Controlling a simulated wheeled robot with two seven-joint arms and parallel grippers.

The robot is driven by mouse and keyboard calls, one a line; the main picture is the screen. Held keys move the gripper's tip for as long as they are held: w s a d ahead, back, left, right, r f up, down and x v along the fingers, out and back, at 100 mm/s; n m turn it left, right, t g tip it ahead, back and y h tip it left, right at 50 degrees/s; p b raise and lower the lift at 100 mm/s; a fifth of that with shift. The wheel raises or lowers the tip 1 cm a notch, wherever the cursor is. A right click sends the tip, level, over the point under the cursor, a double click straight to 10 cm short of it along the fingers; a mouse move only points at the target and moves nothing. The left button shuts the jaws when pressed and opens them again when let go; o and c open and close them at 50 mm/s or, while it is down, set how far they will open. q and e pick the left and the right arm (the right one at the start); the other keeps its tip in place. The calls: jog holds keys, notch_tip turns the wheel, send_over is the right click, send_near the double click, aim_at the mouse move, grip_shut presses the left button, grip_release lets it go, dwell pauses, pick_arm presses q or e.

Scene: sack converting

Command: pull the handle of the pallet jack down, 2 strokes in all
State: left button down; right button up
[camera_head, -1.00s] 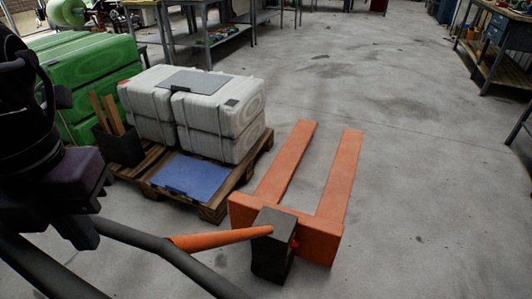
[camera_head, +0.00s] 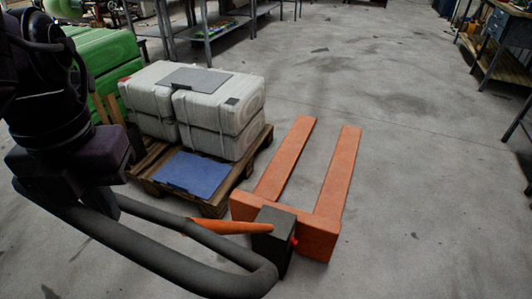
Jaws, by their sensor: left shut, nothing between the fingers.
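The orange pallet jack (camera_head: 322,228) stands in the middle, its two forks pointing away from me, with a dark grey block (camera_head: 275,225) at its near end. Its handle has an orange shaft (camera_head: 222,227) leaning left towards me and a large black loop grip (camera_head: 150,258) in the near left foreground. My left gripper (camera_head: 105,205) is shut and empty at the loop's left part, fingers partly hidden by the near bar. Whether it touches the loop, I cannot tell. My right gripper is not in view.
A wooden pallet (camera_head: 215,205) left of the jack bears strapped pale sacks (camera_head: 215,115) and a blue sheet (camera_head: 193,174). Green sacks (camera_head: 100,55) stand behind it at left. Workbenches (camera_head: 500,50) line the far and right sides. The grey floor right of the jack is clear.

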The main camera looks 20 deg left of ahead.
pick_arm(q)
jog(key=shift+w+r, duration=0.25)
jog(key=shift+r, duration=0.05)
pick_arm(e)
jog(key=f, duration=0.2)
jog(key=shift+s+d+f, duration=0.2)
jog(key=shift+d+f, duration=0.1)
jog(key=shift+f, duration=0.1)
